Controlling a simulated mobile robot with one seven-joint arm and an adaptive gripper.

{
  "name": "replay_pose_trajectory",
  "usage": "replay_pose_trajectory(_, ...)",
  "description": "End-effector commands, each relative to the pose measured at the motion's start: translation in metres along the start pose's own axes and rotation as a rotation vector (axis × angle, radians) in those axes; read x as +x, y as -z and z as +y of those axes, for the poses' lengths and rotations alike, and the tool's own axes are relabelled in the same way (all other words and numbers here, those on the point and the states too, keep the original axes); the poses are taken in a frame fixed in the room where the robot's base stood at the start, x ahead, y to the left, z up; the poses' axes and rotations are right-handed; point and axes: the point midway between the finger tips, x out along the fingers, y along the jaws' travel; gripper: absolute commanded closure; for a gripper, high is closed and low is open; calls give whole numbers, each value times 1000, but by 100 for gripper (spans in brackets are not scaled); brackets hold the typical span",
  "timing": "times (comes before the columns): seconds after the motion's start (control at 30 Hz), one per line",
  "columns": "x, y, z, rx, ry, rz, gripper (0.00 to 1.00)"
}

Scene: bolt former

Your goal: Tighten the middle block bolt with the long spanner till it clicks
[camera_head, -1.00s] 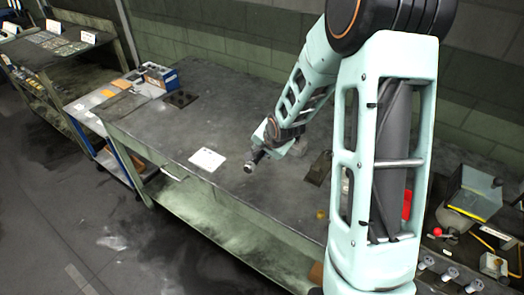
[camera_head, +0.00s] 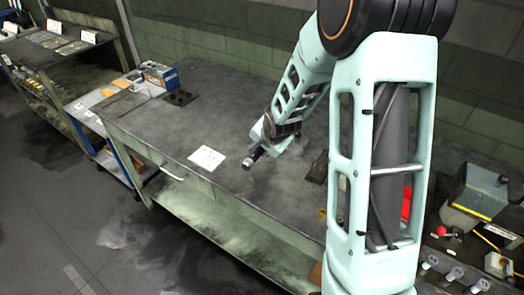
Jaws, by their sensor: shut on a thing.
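My arm reaches down over the grey workbench (camera_head: 150,122). My gripper (camera_head: 250,160) is a small dark shape at the arm's end, above the bench to the right of a white sheet. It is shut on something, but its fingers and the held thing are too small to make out. I cannot pick out the long spanner for sure. A dark brownish item (camera_head: 318,167) lies on the bench to the right of my gripper, partly hidden by my arm. I cannot tell whether it is the block, and no bolt can be made out.
The white sheet (camera_head: 207,158) lies near the bench's front edge. A dark plate (camera_head: 180,97) and a blue box (camera_head: 160,76) are at the far left end. A machine with a red knob (camera_head: 441,230) stands at the right. The bench's left half is mostly clear.

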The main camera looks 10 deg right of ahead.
Motion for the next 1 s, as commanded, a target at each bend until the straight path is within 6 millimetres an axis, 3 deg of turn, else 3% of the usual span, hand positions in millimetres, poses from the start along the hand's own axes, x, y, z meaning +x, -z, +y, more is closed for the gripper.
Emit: replay_pose_trajectory(1.0,1,0,-11,52,-6,27,100)
